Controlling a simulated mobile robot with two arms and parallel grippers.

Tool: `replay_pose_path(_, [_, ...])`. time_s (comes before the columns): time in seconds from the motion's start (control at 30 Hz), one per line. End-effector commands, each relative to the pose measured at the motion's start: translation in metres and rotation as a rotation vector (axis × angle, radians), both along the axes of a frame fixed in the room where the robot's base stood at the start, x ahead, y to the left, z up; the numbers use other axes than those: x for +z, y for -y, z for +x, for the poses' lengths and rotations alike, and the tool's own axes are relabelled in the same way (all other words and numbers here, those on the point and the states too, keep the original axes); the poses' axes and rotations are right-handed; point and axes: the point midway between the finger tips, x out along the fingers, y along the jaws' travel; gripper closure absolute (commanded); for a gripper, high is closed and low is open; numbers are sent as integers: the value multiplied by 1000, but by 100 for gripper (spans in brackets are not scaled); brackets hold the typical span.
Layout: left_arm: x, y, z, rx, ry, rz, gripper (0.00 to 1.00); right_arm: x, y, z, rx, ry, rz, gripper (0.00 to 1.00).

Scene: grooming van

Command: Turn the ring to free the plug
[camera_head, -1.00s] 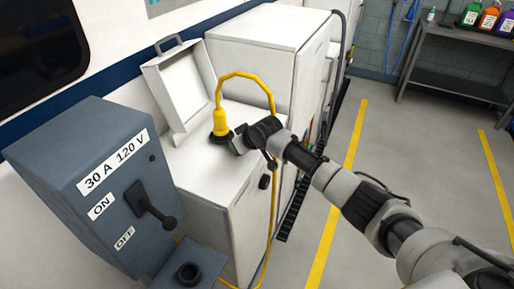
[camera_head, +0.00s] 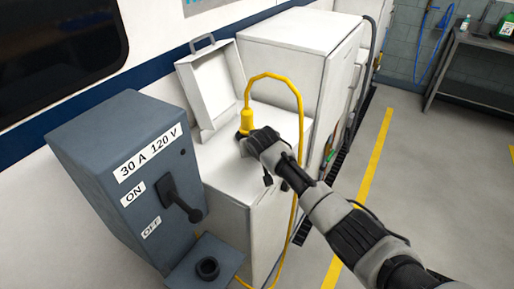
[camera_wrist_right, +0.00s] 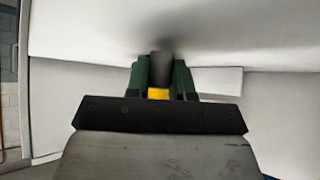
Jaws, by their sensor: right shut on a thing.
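The yellow plug (camera_head: 247,121) stands upright on the white cabinet top, its yellow cable looping up and over to the right. The dark ring (camera_head: 240,135) is at the plug's foot, mostly hidden behind my right gripper (camera_head: 246,143). That gripper reaches in from the right, low beside the plug, and is shut on the ring. In the right wrist view, my green-sided fingers (camera_wrist_right: 161,78) close around a dark grey piece with a yellow patch below it. How far the ring is turned cannot be told. My left gripper is not in view.
A blue-grey switch box (camera_head: 100,160) marked 30 A 120 V stands at left, its lever (camera_head: 182,200) angled down. A shelf with a round dark socket (camera_head: 207,268) is below it. An open white lid (camera_head: 212,90) and tall white cabinet (camera_head: 300,45) stand behind the plug. Open floor lies right.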

Motion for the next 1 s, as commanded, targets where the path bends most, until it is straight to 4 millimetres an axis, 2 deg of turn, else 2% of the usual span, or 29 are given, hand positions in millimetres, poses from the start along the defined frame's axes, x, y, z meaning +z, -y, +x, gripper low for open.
replay_pose_path(0.23, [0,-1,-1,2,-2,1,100,3,-1,1,0,6,5,100])
replay_pose_path(0.27, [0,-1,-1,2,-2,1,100,3,-1,1,0,6,5,76])
replay_pose_path(0.43, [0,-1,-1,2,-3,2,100,2,-1,1,1,4,4,51])
replay_pose_path(0.77, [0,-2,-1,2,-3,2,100,2,0,-1,1,3,3,51])
replay_pose_path(1.0, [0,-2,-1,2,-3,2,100,15,2,-14,2,3,4,51])
